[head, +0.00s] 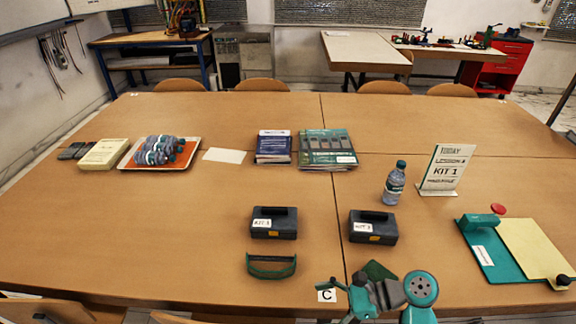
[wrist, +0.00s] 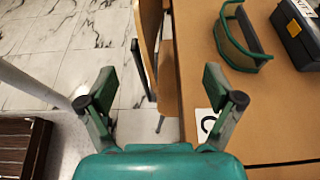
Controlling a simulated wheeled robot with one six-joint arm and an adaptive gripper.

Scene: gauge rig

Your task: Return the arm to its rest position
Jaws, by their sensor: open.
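My gripper (head: 348,282) is at the near edge of the table in the head view, by the white card marked C (head: 327,295). In the wrist view my gripper (wrist: 158,82) has its two fingers wide apart with nothing between them. It hangs over the table's near edge, with a chair and the floor below. The card (wrist: 207,124) shows beside the right finger. My arm enters from the bottom of the head view.
A green open-framed holder (head: 271,266) lies left of my gripper. Two dark kit boxes (head: 274,223) (head: 373,227) stand beyond. A bottle (head: 395,184), a lesson sign (head: 447,170) and a green-and-yellow board (head: 520,250) are to the right. The front left tabletop is clear.

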